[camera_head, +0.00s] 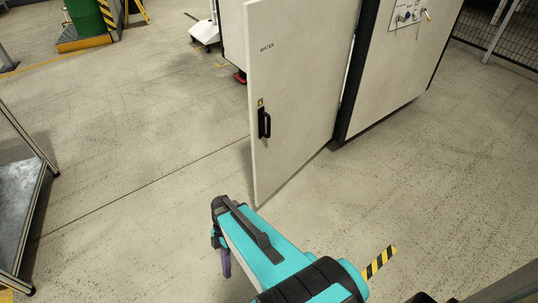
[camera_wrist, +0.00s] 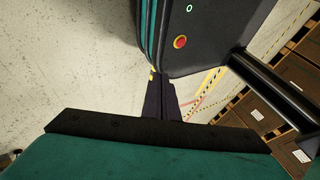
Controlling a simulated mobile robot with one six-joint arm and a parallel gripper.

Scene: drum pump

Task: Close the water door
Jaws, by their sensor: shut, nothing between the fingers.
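The water door (camera_head: 295,95) is a tall white panel labelled WATER in the head view. It stands swung open from the white cabinet (camera_head: 395,75), with its hinge side at the cabinet's dark edge. Its black handle (camera_head: 264,123) is on the left part of the facing side. My gripper (camera_head: 227,264) is below and left of the door's lower corner in the picture, apart from the handle. Its dark fingers are together and empty in the wrist view (camera_wrist: 163,100). The door does not show in the wrist view.
A green drum (camera_head: 87,17) stands at the far upper left, and a white stand (camera_head: 206,30) is behind the door. A metal-framed table (camera_head: 20,205) is at the left edge. Brown boxes (camera_wrist: 280,90) show in the wrist view. Floor left of the door is clear.

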